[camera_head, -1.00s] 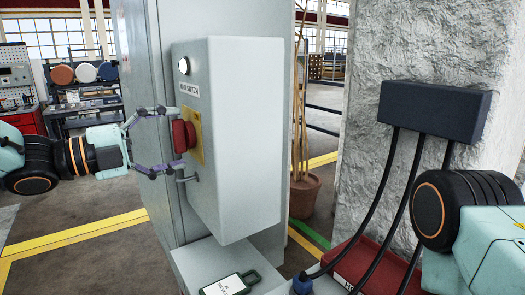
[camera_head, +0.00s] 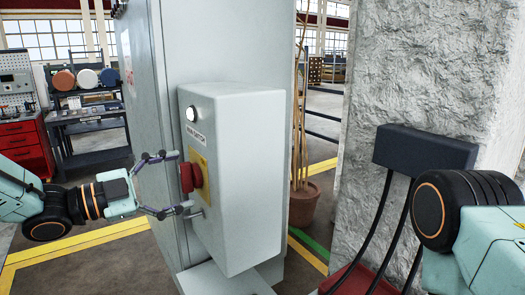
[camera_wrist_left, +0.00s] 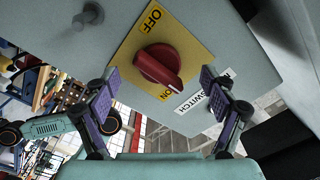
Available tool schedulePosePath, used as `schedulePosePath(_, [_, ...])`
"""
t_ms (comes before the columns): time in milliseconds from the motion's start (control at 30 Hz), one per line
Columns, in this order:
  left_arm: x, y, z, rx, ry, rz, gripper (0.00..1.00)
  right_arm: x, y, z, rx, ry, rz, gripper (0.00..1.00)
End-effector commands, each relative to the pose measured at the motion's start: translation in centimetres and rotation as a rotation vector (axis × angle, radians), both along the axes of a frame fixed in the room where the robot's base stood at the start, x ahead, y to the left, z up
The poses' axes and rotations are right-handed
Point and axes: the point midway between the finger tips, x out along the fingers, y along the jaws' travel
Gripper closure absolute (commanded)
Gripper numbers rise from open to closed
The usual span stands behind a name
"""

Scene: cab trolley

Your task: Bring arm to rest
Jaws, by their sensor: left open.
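My left gripper (camera_head: 170,184) is open beside the red rotary knob (camera_head: 187,177) on the grey main switch box (camera_head: 245,170). In the left wrist view the red knob (camera_wrist_left: 160,66) sits on a yellow plate (camera_wrist_left: 185,40) marked OFF and ON, between and beyond the open fingers (camera_wrist_left: 158,105). The fingers do not appear to touch the knob. My right arm (camera_head: 470,215) shows at the right edge of the head view; its gripper is out of frame.
A small handle (camera_head: 194,213) sticks out below the knob. A dark box with cables (camera_head: 425,148) hangs on the rough pillar at right. A potted plant (camera_head: 303,203) stands behind. A red tool cabinet (camera_head: 22,148) is far left. Open floor lies left of the box.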

Motion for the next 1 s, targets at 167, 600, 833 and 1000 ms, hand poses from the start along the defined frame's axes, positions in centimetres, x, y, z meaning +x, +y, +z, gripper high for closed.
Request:
schedulePosePath(167, [0.0, 0.0, 0.3, -0.094, 0.143, -0.001, 0.16, 0.0, 0.0, 2.0, 0.000, 0.000, 0.000, 0.60])
schedulePosePath(600, [0.0, 0.0, 0.2, -0.328, 0.487, -0.001, 0.16, 0.0, 0.0, 4.6, 0.000, 0.000, 0.000, 0.60])
schedulePosePath(833, [0.0, 0.0, 0.1, -0.421, 0.623, -0.002, 0.16, 0.0, 0.0, 5.3, 0.000, 0.000, 0.000, 0.60])
schedulePosePath(1000, [0.0, 0.0, 0.0, -0.452, 0.671, -0.002, 0.16, 0.0, 0.0, 5.5, 0.000, 0.000, 0.000, 0.60])
